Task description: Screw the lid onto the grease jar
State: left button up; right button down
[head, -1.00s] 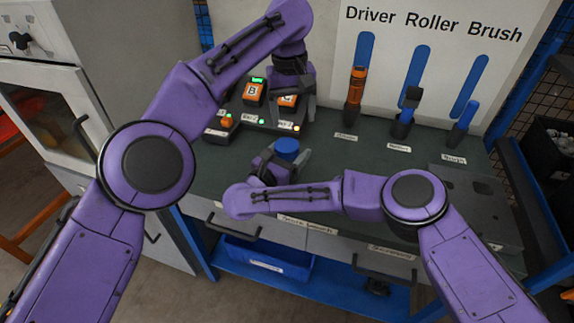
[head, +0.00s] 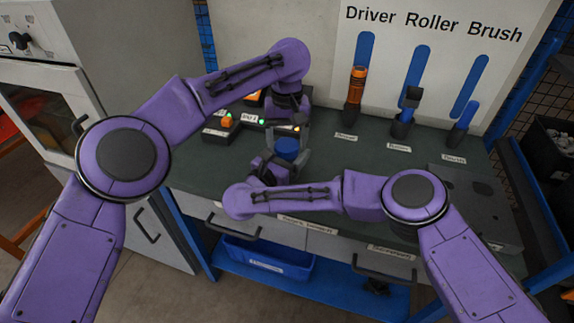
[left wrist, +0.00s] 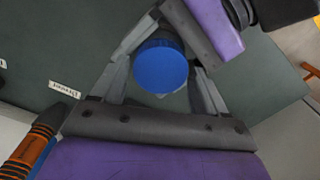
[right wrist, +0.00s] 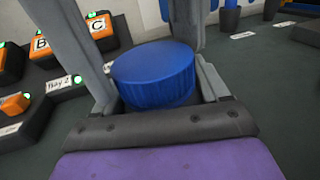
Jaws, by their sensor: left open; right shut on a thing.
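The blue lid (head: 287,146) is round and level, above the bench's front part; it also shows in the left wrist view (left wrist: 161,66) and the right wrist view (right wrist: 154,75). The grease jar is mostly hidden under the lid and between fingers, so I cannot tell how they meet. My right gripper (head: 282,163) is low beside the lid, shut on what seems to be the jar. My left gripper (head: 289,130) points down from above. It is open, its fingers on either side of the lid, with gaps visible in the left wrist view.
Behind my left gripper is a dark station with orange blocks (right wrist: 42,45) and green lights. The orange driver (head: 356,84), roller (head: 408,106) and brush (head: 465,118) stand along the back right. The dark green bench top (head: 349,163) is clear to the right of the jar.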

pick_arm(q)
jog(key=shift+f, duration=0.35)
jog(key=c, duration=0.9)
jog(key=m, duration=0.4)
jog(key=shift+m, duration=0.4)
jog(key=m, duration=1.1)
jog(key=shift+m, duration=0.3)
